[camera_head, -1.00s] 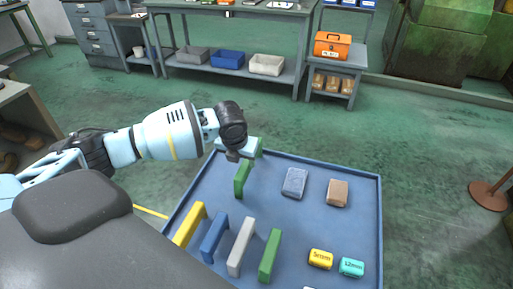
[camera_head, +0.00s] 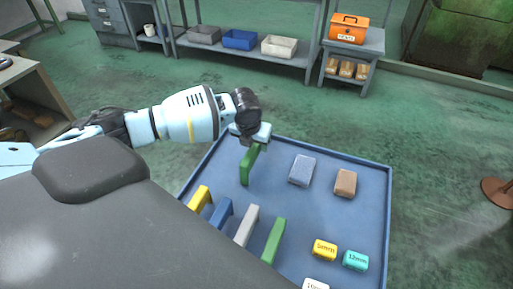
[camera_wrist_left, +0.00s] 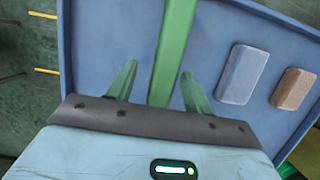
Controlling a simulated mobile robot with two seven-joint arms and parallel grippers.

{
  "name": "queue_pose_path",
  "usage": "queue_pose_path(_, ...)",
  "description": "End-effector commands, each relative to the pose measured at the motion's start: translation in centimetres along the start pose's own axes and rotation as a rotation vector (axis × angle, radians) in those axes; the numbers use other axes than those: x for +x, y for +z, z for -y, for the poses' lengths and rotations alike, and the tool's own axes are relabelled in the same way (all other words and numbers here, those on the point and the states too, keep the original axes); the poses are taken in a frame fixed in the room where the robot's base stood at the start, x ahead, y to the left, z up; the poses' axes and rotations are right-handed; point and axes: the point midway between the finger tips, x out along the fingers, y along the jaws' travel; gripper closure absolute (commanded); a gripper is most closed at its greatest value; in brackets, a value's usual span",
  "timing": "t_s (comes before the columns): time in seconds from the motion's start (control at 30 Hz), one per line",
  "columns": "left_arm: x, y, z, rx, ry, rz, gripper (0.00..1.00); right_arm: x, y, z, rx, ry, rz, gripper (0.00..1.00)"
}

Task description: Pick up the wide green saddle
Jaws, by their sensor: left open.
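A green saddle (camera_head: 247,167) stands on edge near the back left of the blue tray (camera_head: 330,229). A second green saddle (camera_head: 273,242) stands nearer the front; I cannot tell for sure which is the wide one. My left gripper (camera_head: 252,146) is at the back green saddle and partly hides its top. In the left wrist view, the green saddle (camera_wrist_left: 172,45) runs as a long bar between the two open fingers of the gripper (camera_wrist_left: 157,82). A gap shows on each side of the bar. My right gripper is not in view.
Yellow (camera_head: 199,198), blue (camera_head: 221,214) and grey (camera_head: 246,226) saddles stand in a row at the front left. A blue-grey block (camera_head: 302,170) and a brown block (camera_head: 345,183) lie to the right. Yellow (camera_head: 324,250) and teal (camera_head: 355,261) labelled pieces lie in front.

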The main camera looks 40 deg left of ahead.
Motion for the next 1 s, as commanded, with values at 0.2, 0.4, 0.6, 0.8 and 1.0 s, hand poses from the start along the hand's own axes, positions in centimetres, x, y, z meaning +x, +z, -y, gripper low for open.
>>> queue_pose_path(0.2, 3.3, -0.1, 0.5, -0.001, 0.001, -0.005, 0.49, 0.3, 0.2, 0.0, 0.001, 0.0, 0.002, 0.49)
queue_pose_path(0.4, 4.4, 0.0, 0.5, 0.0, 0.0, -0.002, 0.49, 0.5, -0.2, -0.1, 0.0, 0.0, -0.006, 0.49)
queue_pose_path(0.6, 4.4, 0.0, 0.4, 0.001, 0.0, -0.001, 0.5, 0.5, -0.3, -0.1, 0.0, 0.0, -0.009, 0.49)
queue_pose_path(0.8, 4.4, 0.0, 0.4, 0.0, 0.001, -0.002, 0.77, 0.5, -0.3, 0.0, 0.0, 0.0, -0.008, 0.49)
queue_pose_path(1.0, 4.4, 0.0, 0.4, 0.0, 0.001, -0.002, 1.0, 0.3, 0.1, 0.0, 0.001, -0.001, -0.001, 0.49)
